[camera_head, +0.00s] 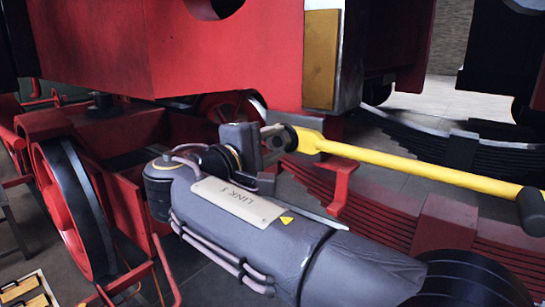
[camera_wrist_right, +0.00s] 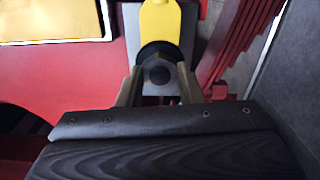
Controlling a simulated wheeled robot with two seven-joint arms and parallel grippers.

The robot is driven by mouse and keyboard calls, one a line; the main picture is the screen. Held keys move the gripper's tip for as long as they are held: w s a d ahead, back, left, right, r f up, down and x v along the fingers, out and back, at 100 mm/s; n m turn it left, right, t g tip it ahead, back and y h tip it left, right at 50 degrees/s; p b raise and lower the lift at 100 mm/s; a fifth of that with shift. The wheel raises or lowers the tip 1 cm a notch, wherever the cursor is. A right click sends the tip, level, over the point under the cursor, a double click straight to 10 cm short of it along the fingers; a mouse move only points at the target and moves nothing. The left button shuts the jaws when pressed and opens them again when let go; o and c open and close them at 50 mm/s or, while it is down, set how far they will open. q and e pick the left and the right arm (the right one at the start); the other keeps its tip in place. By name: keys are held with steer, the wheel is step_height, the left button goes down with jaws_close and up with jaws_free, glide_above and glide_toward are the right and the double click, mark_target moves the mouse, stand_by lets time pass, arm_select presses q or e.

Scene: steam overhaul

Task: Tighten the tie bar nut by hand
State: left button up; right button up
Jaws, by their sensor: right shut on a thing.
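The yellow tie bar (camera_head: 420,173) runs from the middle of the head view to the right edge, with a dark end there. Its near end also shows in the right wrist view (camera_wrist_right: 160,22). The dark tie bar nut (camera_wrist_right: 160,74) sits at that end, below a black collar in the wrist view. My right gripper (camera_wrist_right: 160,88) is shut on the nut, one finger on each side. In the head view the right gripper (camera_head: 277,142) meets the bar's end, and its fingers partly hide the nut. My left gripper is not in view.
A red body (camera_head: 190,55) with a yellow panel (camera_head: 321,60) stands close above the gripper. Red leaf springs (camera_head: 440,222) lie below the bar, dark ones (camera_head: 430,140) behind it. A red wheel (camera_head: 65,200) with a dark rim is at left. Pale floor shows at upper right.

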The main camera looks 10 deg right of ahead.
steer(key=m+b, duration=0.3)
steer(key=shift+f+m, duration=0.3)
steer(key=shift+f, duration=0.05)
steer(key=shift+r+m+b, duration=0.15)
steer(key=shift+m+b, duration=1.1)
steer(key=shift+m, duration=0.45)
steer(key=shift+a, duration=0.1)
steer(key=o, duration=1)
steer(key=shift+r, duration=0.1)
steer(key=v, duration=0.7)
steer(key=shift+s+a, duration=0.25)
steer(key=shift+a, duration=0.05)
